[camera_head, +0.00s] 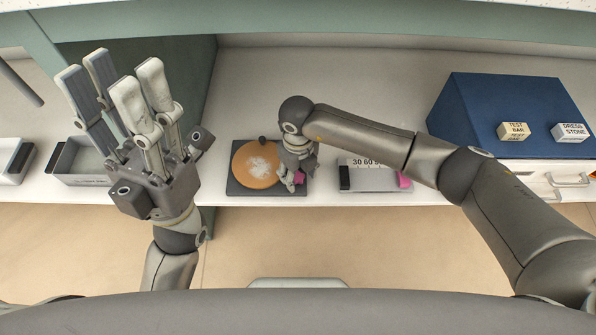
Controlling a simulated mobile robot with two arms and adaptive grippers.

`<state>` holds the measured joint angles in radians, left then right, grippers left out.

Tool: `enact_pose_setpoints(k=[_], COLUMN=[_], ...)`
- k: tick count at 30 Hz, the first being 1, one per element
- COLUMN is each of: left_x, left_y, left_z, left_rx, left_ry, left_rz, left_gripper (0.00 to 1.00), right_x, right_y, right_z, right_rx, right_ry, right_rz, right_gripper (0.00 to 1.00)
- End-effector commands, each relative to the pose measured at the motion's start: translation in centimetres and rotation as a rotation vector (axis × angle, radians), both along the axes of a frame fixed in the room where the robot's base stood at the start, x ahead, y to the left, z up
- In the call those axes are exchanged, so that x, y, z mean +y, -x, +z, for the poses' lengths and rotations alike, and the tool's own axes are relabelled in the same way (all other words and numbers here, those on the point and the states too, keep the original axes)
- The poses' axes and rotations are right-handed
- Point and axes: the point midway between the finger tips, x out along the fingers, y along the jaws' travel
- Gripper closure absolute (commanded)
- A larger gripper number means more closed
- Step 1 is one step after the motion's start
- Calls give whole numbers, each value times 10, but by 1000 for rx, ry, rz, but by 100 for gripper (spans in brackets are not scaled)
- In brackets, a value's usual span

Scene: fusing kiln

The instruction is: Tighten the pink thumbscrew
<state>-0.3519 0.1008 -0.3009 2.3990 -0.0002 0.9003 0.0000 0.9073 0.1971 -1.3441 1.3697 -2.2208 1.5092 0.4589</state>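A pink piece (299,178), likely the pink thumbscrew, shows at the front right corner of a dark square plate (237,188). A round orange-tan disc (246,176) with white powder on it lies on that plate. My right gripper (291,184) reaches down over the plate's right side, its fingertips right at the pink piece. The hand hides part of it, and I cannot tell whether the fingers are closed on it. My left gripper (112,82) is raised at the left, fingers pointing up, open and empty.
A silver block (368,178) marked with numbers, with another pink part (404,181) at its right end, sits right of the plate. A blue box (480,105) bears a test bar block (513,131) and a dress stone block (570,132). Grey trays (85,180) stand left.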

Motion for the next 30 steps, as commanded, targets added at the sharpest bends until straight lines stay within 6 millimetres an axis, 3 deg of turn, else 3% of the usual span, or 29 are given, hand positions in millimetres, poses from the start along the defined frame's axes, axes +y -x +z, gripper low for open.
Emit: enact_pose_setpoints(k=[11,24,30], left_x=[1,0,0], left_y=[1,0,0], left_z=[2,1,1], left_rx=[-8,-3,-3], left_ry=[2,1,1], left_rz=[2,1,1], left_gripper=[60,60,60], right_x=[0,0,0], right_y=[-1,-1,0], right_z=[7,92,115], right_rx=[-2,-4,-1], right_ry=[-1,-2,-1], right_rz=[0,1,0], right_gripper=[48,48,48])
